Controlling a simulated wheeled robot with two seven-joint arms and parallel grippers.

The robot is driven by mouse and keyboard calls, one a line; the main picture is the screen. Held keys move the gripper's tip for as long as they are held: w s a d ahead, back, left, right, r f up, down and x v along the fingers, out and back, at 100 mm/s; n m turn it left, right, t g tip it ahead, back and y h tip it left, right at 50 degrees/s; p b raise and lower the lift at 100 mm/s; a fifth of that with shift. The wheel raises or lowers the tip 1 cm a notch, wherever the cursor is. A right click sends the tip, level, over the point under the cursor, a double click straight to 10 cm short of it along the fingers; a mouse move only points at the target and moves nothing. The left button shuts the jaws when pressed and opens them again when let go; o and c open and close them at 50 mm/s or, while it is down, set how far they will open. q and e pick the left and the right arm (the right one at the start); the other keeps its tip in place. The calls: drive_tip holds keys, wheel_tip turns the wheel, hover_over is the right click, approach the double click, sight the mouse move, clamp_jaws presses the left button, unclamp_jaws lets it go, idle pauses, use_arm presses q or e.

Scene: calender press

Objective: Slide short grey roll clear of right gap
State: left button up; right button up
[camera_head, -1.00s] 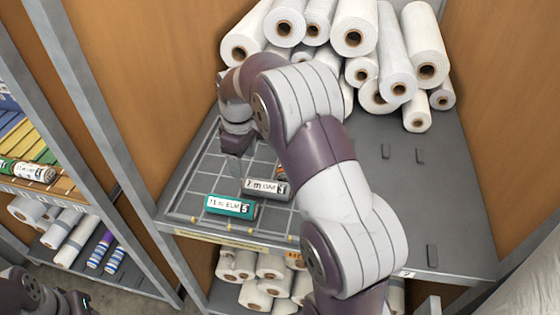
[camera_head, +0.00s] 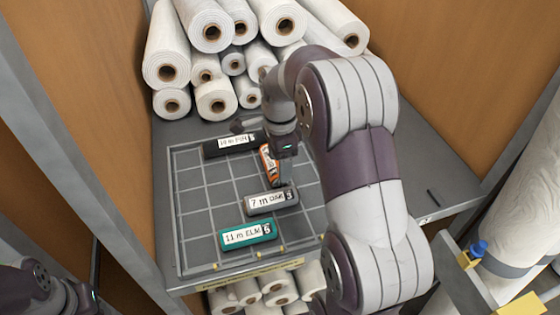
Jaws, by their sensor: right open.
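The short grey roll (camera_head: 271,201), labelled 7 m, lies on the gridded board (camera_head: 197,200). A teal roll (camera_head: 248,235), labelled 11 m, lies in front of it. An orange roll (camera_head: 268,163) lies at a steep angle behind it, partly hidden by my gripper. A dark roll (camera_head: 230,144) with a white label lies at the back of the grid. My right gripper (camera_head: 280,180) points down just behind the grey roll, beside the orange one. It is open and empty; whether it touches either roll I cannot tell. My left arm shows at lower left, its gripper out of frame.
Large white rolls (camera_head: 211,32) are piled behind the board. More white rolls (camera_head: 272,287) lie on the shelf below. The left part of the grid is clear. A wooden wall and frame post stand at left. A blue-topped item (camera_head: 480,248) is at right.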

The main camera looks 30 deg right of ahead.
sight(280, 192)
wheel_tip(280, 192, down, 8)
drive_tip(key=shift+a+r+p, duration=0.1)
drive_tip(key=shift+a+p, duration=0.05)
drive_tip(key=shift+p, duration=0.45)
drive_tip(key=f, duration=0.4)
drive_tip(key=shift+s+d+f, duration=0.1)
drive_tip(key=shift+d, duration=0.15)
drive_tip(key=shift+f, duration=0.3)
use_arm(q)
drive_tip(key=shift+r, duration=0.85)
use_arm(e)
drive_tip(key=shift+a+f, duration=0.1)
drive_tip(key=shift+a, duration=0.05)
